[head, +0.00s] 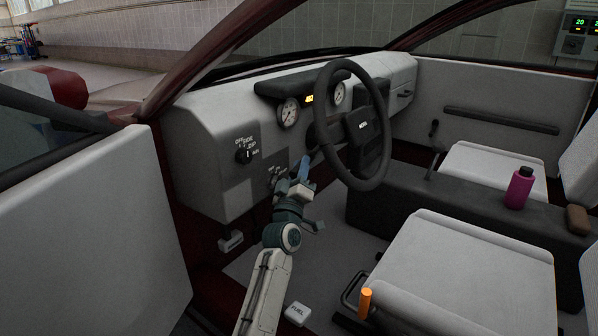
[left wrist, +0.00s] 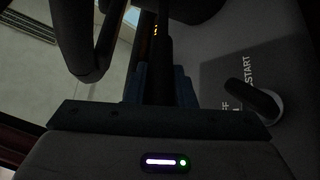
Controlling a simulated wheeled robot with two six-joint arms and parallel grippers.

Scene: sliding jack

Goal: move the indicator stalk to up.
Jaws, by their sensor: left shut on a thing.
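The dark indicator stalk (left wrist: 157,58) runs between the two blue fingers of my left gripper in the left wrist view. My left gripper (head: 304,167) is shut on it, just left of the steering wheel (head: 352,125). In the left wrist view the gripper (left wrist: 158,88) has one finger on each side of the stalk. In the head view the stalk is mostly hidden behind the fingers and the wheel, so its exact tilt cannot be told. My right gripper is in neither view.
A rotary light switch (head: 244,156) is on the dashboard to the left. An ignition switch (left wrist: 252,100) is right of the fingers in the left wrist view. The open door (head: 95,225) stands at the left. The driver's seat (head: 460,265) is at the lower right.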

